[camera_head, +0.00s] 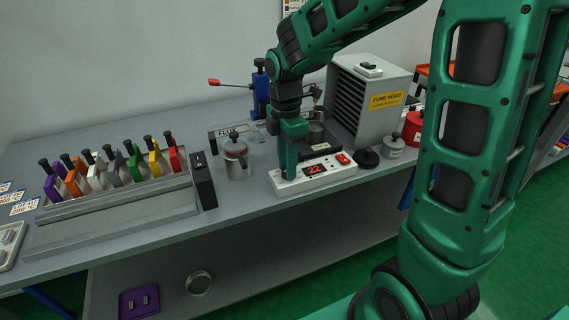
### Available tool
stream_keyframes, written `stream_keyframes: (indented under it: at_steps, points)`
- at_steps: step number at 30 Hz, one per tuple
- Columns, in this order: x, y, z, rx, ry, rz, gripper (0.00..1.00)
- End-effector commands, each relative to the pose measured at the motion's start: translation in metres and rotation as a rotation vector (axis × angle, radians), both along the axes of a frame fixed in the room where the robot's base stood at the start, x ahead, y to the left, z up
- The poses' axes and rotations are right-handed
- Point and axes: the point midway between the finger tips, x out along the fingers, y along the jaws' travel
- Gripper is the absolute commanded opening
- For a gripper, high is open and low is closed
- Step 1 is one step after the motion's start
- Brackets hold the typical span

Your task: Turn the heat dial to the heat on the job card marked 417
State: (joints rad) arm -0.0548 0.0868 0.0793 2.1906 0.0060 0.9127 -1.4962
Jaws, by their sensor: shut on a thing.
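A white heat control box (328,179) stands near the front edge of the bench. Its red lit display (314,168) seems to read 22, and a red switch (343,158) is at its right end. My green gripper (290,176) points down at the left part of this box and is shut on the heat dial there. The dial itself is hidden by the fingers. Small white job cards (28,206) with blue and dark print lie at the far left of the bench. Their numbers are too small to read surely, so I cannot tell which is 417.
A lidded metal pot (236,157) stands just left of the box. Further left is a rack of colored-handled tools (131,163). A grey fume hood (370,85) stands behind to the right, with a grey canister (393,146) and a red canister (412,130) beside it.

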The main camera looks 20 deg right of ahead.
Motion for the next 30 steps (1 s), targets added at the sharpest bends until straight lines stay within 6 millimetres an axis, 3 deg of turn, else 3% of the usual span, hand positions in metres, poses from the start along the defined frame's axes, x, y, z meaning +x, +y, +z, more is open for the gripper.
stream_keyframes:
  at_steps: [30]
  points:
    - [0.0035,-0.0012,0.0024,0.004,-0.011,-0.946,0.03]
